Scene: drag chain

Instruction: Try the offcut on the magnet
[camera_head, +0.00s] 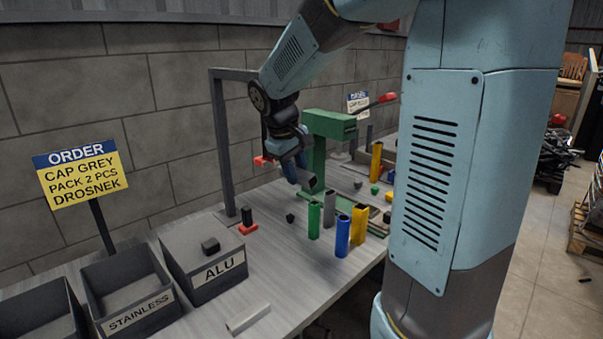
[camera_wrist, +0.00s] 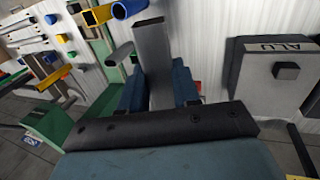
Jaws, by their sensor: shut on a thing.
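My gripper (camera_head: 300,178) is above the bench, right of the grey gantry frame (camera_head: 222,140). It is shut on a grey metal offcut (camera_head: 312,187), which sticks out below the fingers. In the wrist view the offcut (camera_wrist: 152,55) stands long and grey between the two blue fingers of my gripper (camera_wrist: 160,85). I cannot tell for sure which thing is the magnet. A red piece (camera_head: 262,160) shows beside the gantry, partly behind my arm. A black block (camera_head: 247,215) stands on a red base (camera_head: 248,229) near the gantry's foot. The offcut appears apart from both.
A grey ALU box (camera_head: 220,275) carries a dark cube (camera_head: 210,245). A STAINLESS bin (camera_head: 138,318) stands left of it. Green (camera_head: 314,220), blue (camera_head: 342,236) and yellow (camera_head: 359,224) tubes stand on the right. A grey profile (camera_head: 248,318) lies at the front. A green press (camera_head: 325,125) stands behind.

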